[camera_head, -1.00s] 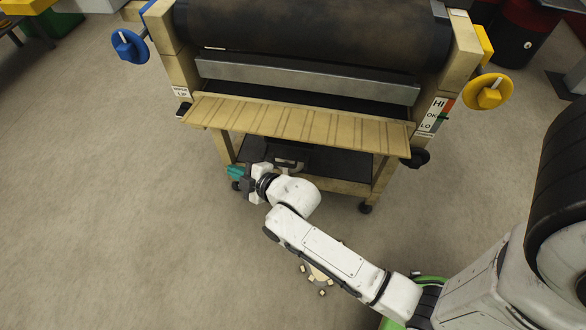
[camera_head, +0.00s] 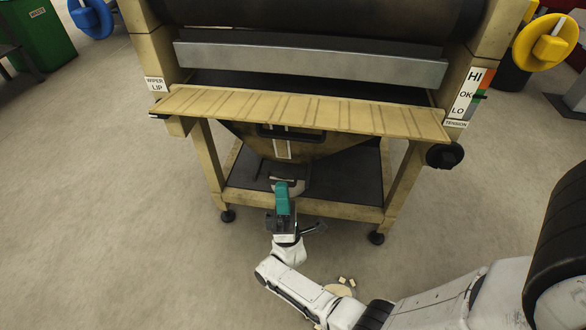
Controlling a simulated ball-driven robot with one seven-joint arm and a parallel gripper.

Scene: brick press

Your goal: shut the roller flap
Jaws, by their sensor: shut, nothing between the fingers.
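The roller flap (camera_head: 300,110) is a long tan ribbed panel across the front of the press, below the dark roller (camera_head: 330,15) and a grey metal bar (camera_head: 310,65). It stands out toward me, with a dark gap showing behind it. My gripper (camera_head: 282,190), with teal fingers, is shut and empty. In the picture it is below the flap's front edge, near its middle, and points toward the press. It looks apart from the flap; the height between them is hard to tell.
Under the flap hang a tan hopper (camera_head: 320,150) and a dark lower shelf (camera_head: 345,178) between tan legs. A black knob (camera_head: 445,155) is at the flap's right end. A yellow handwheel (camera_head: 545,42) sticks out at right.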

